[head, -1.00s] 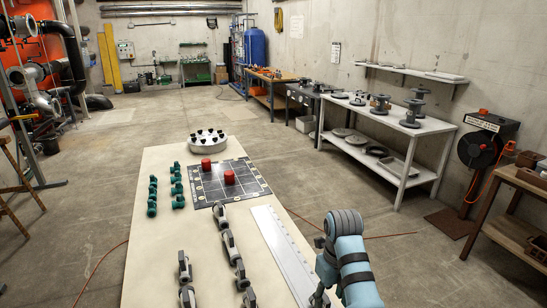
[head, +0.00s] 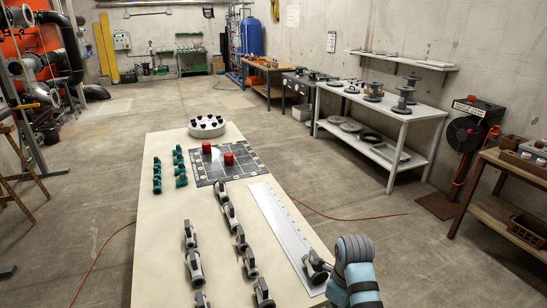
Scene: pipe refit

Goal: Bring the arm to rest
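My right arm (head: 354,272), pale blue with dark bands, is at the lower right of the head view, by the table's right edge. My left arm and gripper are not in view.
The long table (head: 150,235) bears rows of grey fittings (head: 240,244), green fittings (head: 180,165), a dark gridded mat (head: 236,178) with two red pieces (head: 228,158), and a round white holder (head: 207,127). A workbench (head: 490,206) stands at the right; open floor lies between.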

